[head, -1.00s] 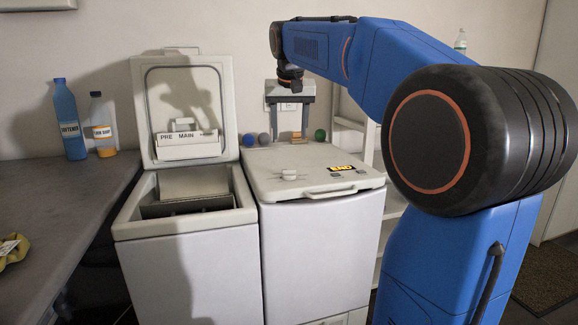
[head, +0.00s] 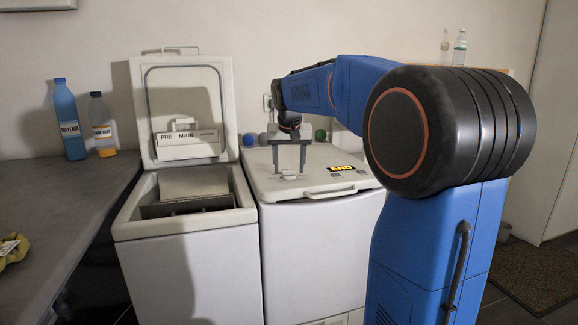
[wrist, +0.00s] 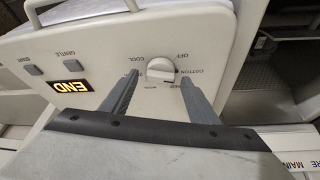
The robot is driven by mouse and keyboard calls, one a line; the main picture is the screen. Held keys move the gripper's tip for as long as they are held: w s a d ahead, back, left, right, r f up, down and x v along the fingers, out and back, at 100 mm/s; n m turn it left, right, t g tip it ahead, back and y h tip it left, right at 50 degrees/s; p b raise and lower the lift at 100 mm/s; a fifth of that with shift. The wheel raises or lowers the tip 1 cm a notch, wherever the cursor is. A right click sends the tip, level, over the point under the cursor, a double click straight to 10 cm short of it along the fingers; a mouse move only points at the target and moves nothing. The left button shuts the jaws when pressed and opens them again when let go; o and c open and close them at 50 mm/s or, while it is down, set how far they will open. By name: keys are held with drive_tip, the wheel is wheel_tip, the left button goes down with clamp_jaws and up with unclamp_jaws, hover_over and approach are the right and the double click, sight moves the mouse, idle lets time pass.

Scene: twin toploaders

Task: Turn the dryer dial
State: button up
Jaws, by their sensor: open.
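The dryer dial is a small white round knob with a raised grip, seen in the wrist view (wrist: 161,70) and on the right machine's top in the head view (head: 289,177). Labels OFF, COOL and COTTON are readable around it; others are too blurred. My gripper (wrist: 158,78) points down over the dryer (head: 310,230) with its jaws open. The two grey fingers stand on either side of the dial, with gaps visible in the wrist view. It also shows in the head view (head: 289,171). Whether the fingertips reach the dial's height is hard to tell.
An END display (head: 342,167) and small buttons (wrist: 65,58) sit beside the dial. The dryer's front handle (head: 330,193) sticks out. The left machine's lid (head: 185,80) stands open. Several coloured balls (head: 320,135) lie behind my gripper. Bottles (head: 68,120) stand on the left counter.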

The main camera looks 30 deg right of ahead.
drive_tip(key=shift+c, duration=0.6)
drive_tip(key=c, duration=0.9)
drive_tip(key=shift+c, duration=0.2)
drive_tip(key=shift+n, duration=0.4)
drive_tip(key=n, duration=0.1)
drive_tip(key=n+y, duration=0.1)
drive_tip(key=n, duration=0.1)
drive_tip(key=n+y, duration=0.1)
drive_tip(key=shift+d+n+t, duration=0.25)
drive_tip(key=shift+n+t, duration=0.05)
drive_tip(key=n+y, duration=0.1)
drive_tip(key=n, duration=0.3)
drive_tip(key=shift+d+y, duration=0.15)
drive_tip(key=shift+y, duration=0.25)
drive_tip(key=shift+n, duration=0.4)
drive_tip(key=o, duration=1.1)
drive_tip(key=shift+c, duration=0.2)
